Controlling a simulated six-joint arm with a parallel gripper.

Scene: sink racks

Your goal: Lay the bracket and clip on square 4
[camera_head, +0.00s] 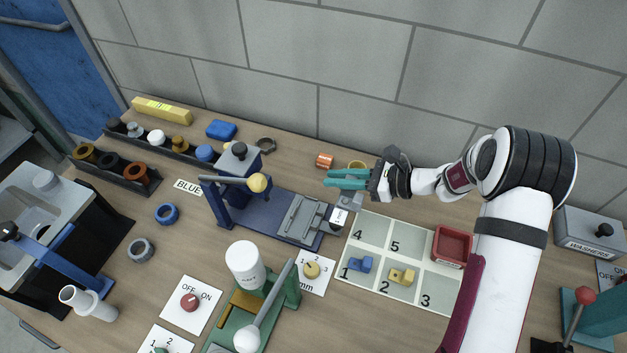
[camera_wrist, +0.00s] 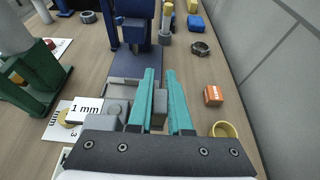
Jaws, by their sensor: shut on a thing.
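My gripper (camera_head: 347,179) has teal fingers and is above the right end of the blue machine's bed, up and left of the numbered board. In the wrist view its fingers (camera_wrist: 160,100) are closed on a small grey piece (camera_wrist: 158,108), mostly hidden between them. I cannot tell whether it is the bracket, the clip or both joined. Square 4 (camera_head: 372,232) at the board's back left is bare. A blue piece (camera_head: 361,264) lies on square 1 and a yellow piece (camera_head: 402,275) on square 2.
A blue machine (camera_head: 240,170) with a ball-ended lever and grey bed (camera_head: 304,220) stands left of the board. A red tray (camera_head: 452,245) sits at the board's right. An orange piece (camera_head: 324,161) and yellow ring (camera_head: 357,165) lie behind my gripper. Squares 3 and 5 look empty.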

